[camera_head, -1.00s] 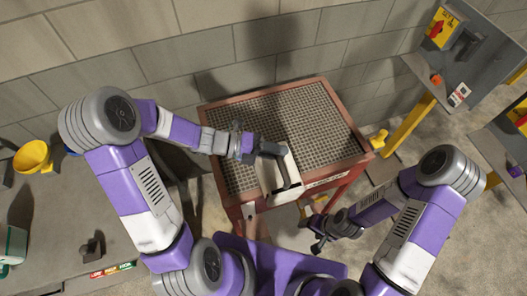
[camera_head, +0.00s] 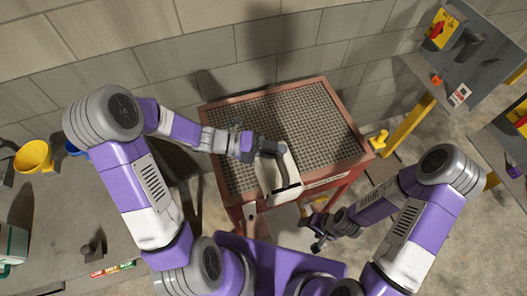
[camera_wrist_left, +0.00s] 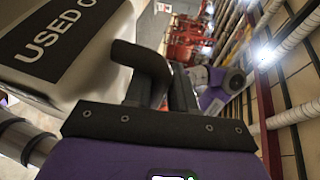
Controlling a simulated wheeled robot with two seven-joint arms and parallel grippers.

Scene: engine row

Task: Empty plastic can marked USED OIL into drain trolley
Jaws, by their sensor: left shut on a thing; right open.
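The white plastic can (camera_head: 284,182) is over the near part of the red drain trolley (camera_head: 222,180), which has a grey grated top. In the left wrist view the can's dark label (camera_wrist_left: 62,38) reads "USED O", with the rest cut off. My left gripper (camera_head: 272,149) is shut on the can's dark handle (camera_wrist_left: 140,58). The can appears tilted. Whether it touches the grate, and whether any oil flows, cannot be told. My right gripper (camera_head: 318,234) is open and empty, low beside the trolley's near right corner.
A grey bench (camera_head: 60,215) at left holds a yellow funnel (camera_head: 33,156), a blue item (camera_head: 74,148) and several small things. A grey stand with a yellow switch box (camera_head: 442,28) is at upper right. A block wall (camera_head: 180,45) closes the back.

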